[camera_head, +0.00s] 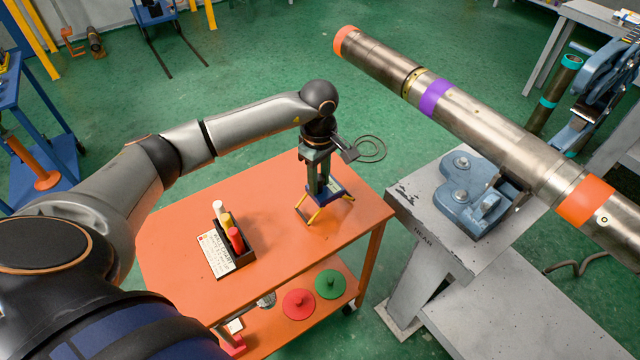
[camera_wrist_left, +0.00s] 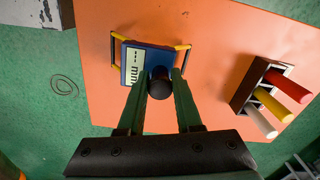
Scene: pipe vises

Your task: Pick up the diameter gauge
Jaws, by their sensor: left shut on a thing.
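The diameter gauge (camera_head: 332,193) is a small blue block with yellow legs, over the right part of the orange cart top. In the left wrist view the gauge (camera_wrist_left: 133,68) shows a display reading "mm", yellow bars on both sides and a round black knob. My left gripper (camera_head: 319,178) points down at the gauge from above. In the left wrist view its two fingers (camera_wrist_left: 160,90) are closed on either side of the black knob. I cannot tell whether the legs touch the cart top. My right gripper is not in view.
A black holder with red, yellow and white markers (camera_head: 231,232) stands left on the orange cart (camera_head: 180,280). A red disc (camera_head: 299,304) and a green disc (camera_head: 330,284) lie on its lower shelf. A long banded pipe (camera_head: 490,135) rests above a blue vise (camera_head: 464,197) at right.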

